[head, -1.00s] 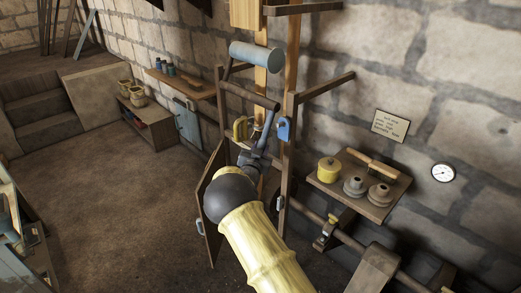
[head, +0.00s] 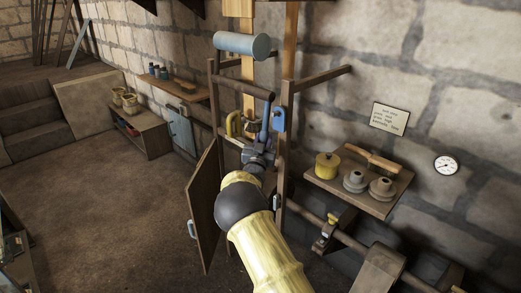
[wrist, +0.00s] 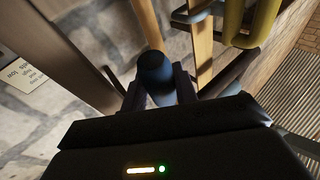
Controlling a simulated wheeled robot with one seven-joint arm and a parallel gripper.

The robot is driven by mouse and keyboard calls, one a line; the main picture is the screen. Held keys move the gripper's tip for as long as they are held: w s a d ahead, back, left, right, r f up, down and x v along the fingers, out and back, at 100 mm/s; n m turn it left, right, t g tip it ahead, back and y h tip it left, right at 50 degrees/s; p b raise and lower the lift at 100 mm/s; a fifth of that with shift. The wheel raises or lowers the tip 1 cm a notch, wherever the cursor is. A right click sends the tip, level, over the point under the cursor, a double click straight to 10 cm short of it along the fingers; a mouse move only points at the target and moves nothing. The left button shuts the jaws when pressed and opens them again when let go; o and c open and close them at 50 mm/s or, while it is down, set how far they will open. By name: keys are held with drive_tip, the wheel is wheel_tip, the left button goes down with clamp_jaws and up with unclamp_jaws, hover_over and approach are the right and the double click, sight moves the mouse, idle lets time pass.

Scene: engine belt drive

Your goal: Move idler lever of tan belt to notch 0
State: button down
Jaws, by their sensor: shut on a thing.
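My gripper (head: 260,148) is in front of the wooden frame in the head view. In the wrist view its dark fingers (wrist: 159,90) are shut around a dark blue rounded lever handle (wrist: 155,70). In the head view, a dark blue-grey lever arm (head: 266,116) rises nearly upright from the gripper. A tan belt (head: 247,82) hangs vertically behind, below the blue roller (head: 242,46); a tan strip (wrist: 202,45) also shows in the wrist view. The notches cannot be made out.
A yellow curved handle (head: 232,123) is left of the lever, a blue plate (head: 278,119) right of it. A wooden post (head: 286,90) stands close by. An open door (head: 202,205) is at lower left. A shelf (head: 350,192) holds a yellow canister and pulleys. The floor at left is clear.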

drive_tip(key=w+d+n+t+b, duration=0.1)
drive_tip(key=b, duration=0.3)
drive_tip(key=shift+w+d+t, duration=0.3)
drive_tip(key=shift+w+d, duration=0.05)
drive_tip(key=shift+d, duration=0.05)
drive_tip(key=c, duration=1.1)
unclamp_jaws()
drive_tip(key=shift+w+f, duration=0.1)
